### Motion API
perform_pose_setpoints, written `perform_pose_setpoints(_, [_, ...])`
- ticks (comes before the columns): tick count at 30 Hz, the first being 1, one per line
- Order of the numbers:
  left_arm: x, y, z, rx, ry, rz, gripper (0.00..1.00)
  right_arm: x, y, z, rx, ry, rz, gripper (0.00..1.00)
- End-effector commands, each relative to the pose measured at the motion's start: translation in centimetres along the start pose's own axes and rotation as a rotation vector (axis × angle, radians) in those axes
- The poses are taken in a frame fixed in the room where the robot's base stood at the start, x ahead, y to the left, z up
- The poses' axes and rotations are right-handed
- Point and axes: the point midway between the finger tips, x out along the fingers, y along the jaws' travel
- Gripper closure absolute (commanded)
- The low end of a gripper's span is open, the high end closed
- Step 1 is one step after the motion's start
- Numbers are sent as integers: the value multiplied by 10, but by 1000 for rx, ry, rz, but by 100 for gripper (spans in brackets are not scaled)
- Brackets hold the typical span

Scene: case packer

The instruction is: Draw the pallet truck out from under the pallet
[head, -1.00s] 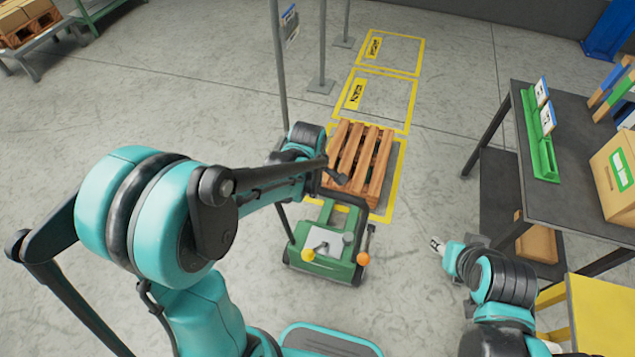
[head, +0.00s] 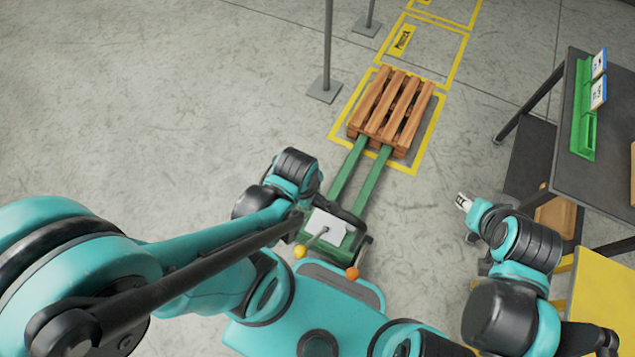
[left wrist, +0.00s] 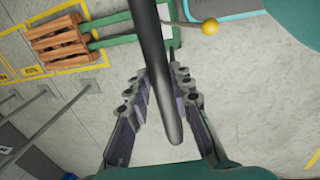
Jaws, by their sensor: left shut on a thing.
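The green pallet truck (head: 349,240) stands just in front of my base. Its two green forks (head: 373,180) lie bare along most of their visible length and reach the near edge of the wooden pallet (head: 390,112); their tips are hidden there. The pallet rests inside a yellow floor outline. My left gripper (left wrist: 157,80) is shut on the truck's black handle bar (left wrist: 160,105), which runs between its fingers; in the head view my arm hides the grip. The forks (left wrist: 115,42) and pallet (left wrist: 58,43) also show in the left wrist view. My right gripper (head: 464,202) hangs right of the truck, its fingers too small to judge.
A dark table (head: 540,110) with a green rack (head: 585,115) stands at the right, and a yellow stand (head: 603,300) is in front of it. A grey post on a base plate (head: 325,90) stands left of the pallet. The floor left of the truck is clear.

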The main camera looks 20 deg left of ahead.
Motion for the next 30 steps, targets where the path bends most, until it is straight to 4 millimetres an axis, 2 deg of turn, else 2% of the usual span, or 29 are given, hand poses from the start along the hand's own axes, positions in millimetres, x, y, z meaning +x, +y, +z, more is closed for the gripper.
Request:
perform_pose_setpoints(12, [-1, 1, 0, 0, 1, 7, 100, -1, 0, 0, 0, 0, 0, 60])
perform_pose_setpoints(13, [-1, 1, 0, 0, 1, 6, 73, -1, 0, 0, 0, 0, 0, 60])
perform_pose_setpoints(15, [-1, 0, 0, 0, 1, 6, 58, -1, 0, 0, 0, 0, 0, 60])
perform_pose_setpoints(25, [-2, -1, 0, 0, 1, 4, 58, -1, 0, 0, 0, 0, 0, 60])
perform_pose_setpoints(30, [-8, -1, 0, 0, 1, 3, 58, -1, 0, 0, 0, 0, 0, 60])
